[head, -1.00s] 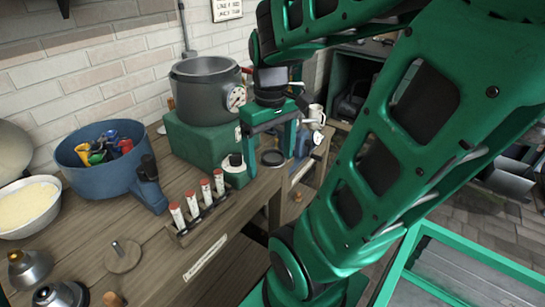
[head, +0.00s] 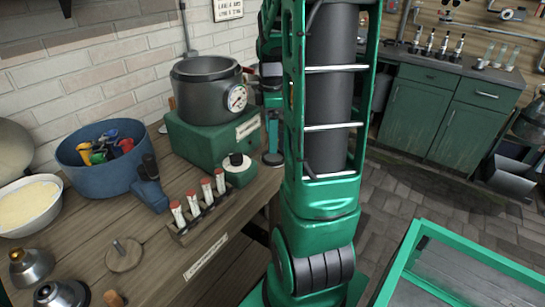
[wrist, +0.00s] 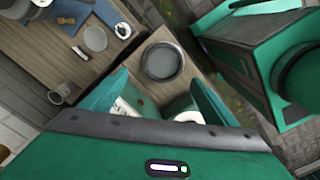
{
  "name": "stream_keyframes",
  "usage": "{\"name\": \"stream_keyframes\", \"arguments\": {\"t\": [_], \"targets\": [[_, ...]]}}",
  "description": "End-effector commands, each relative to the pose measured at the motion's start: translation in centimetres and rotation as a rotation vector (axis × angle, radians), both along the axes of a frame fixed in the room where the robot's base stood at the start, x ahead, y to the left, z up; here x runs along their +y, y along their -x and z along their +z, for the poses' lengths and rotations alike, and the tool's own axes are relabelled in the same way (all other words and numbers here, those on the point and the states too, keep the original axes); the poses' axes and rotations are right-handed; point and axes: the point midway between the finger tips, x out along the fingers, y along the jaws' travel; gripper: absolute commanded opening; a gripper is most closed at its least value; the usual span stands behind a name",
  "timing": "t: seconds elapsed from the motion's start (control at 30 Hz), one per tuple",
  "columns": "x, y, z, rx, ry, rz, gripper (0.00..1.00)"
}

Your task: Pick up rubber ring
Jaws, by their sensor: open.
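A dark round ring with a grey middle, which looks like the rubber ring (wrist: 163,79), lies flat on the wooden bench end in the wrist view. In the head view a dark disc (head: 272,159) at the bench edge, partly behind my arm, seems to be the same thing. My gripper (wrist: 160,92) is open, with its green fingers spread wide in the wrist view. The ring appears just beyond the fingertips, roughly centred between them, with nothing held. In the head view my gripper is mostly hidden behind my arm.
A grey pot with a gauge (head: 207,90) stands on a green block (head: 205,140) beside the arm. A rack of red-capped tubes (head: 200,205) and a blue bowl (head: 85,165) are nearer.

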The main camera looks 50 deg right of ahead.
Motion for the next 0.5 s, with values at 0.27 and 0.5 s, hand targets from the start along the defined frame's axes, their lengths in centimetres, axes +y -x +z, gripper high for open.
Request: {"name": "stream_keyframes", "arguments": {"t": [0.27, 0.5], "targets": [[0.1, 0.3, -2.0, 0.001, -0.001, -0.003, 0.81], [0.2, 0.6, -5.3, 0.003, -0.003, -0.003, 0.81]]}}
